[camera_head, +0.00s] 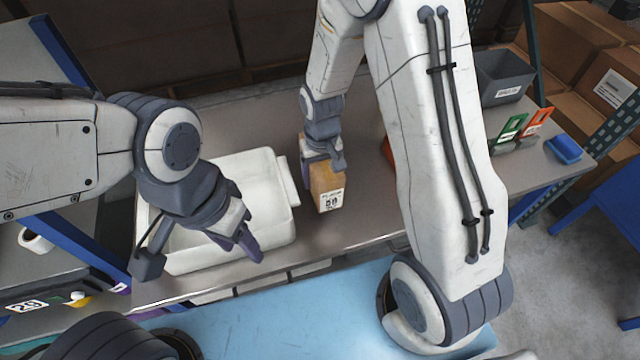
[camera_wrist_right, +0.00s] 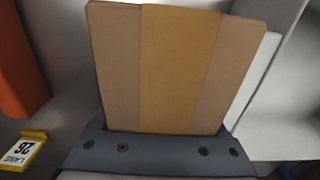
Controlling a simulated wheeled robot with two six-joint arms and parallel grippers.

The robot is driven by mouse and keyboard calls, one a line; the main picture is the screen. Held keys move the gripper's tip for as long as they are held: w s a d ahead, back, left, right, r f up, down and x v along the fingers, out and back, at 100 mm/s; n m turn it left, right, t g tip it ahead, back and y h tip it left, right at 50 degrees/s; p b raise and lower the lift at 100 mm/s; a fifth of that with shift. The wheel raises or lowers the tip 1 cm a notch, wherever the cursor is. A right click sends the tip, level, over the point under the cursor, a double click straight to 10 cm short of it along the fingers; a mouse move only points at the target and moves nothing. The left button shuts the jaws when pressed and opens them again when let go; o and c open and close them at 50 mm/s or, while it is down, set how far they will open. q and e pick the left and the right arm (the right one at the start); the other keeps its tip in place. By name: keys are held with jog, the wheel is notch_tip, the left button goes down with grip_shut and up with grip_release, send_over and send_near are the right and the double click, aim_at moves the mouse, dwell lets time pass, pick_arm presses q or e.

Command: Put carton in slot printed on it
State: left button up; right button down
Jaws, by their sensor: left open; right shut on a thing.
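The carton (camera_head: 328,190) is a brown box with a white printed label on its near face; the number looks like 50 but is small. My right gripper (camera_head: 322,160) is shut on it from above, at or just over the grey bench; I cannot tell whether it touches. In the right wrist view the carton (camera_wrist_right: 180,65) fills the middle, with a tan tape band, above the gripper body (camera_wrist_right: 160,150). My left gripper (camera_head: 245,240) is open and empty over the front right part of a white tub (camera_head: 268,180). No slot can be made out clearly.
A yellow-edged number card (camera_wrist_right: 22,150) and an orange object (camera_wrist_right: 20,75) lie beside the carton. A grey bin (camera_head: 503,78), green and orange card holders (camera_head: 511,127) and a blue tray (camera_head: 564,149) stand at right. A number plate (camera_head: 27,306) shows at lower left.

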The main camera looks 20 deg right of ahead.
jog(key=shift+w+f, duration=0.1)
jog(key=shift+f, duration=1.9)
jog(key=shift+f, duration=0.2)
grip_release()
jog(key=shift+r, duration=0.1)
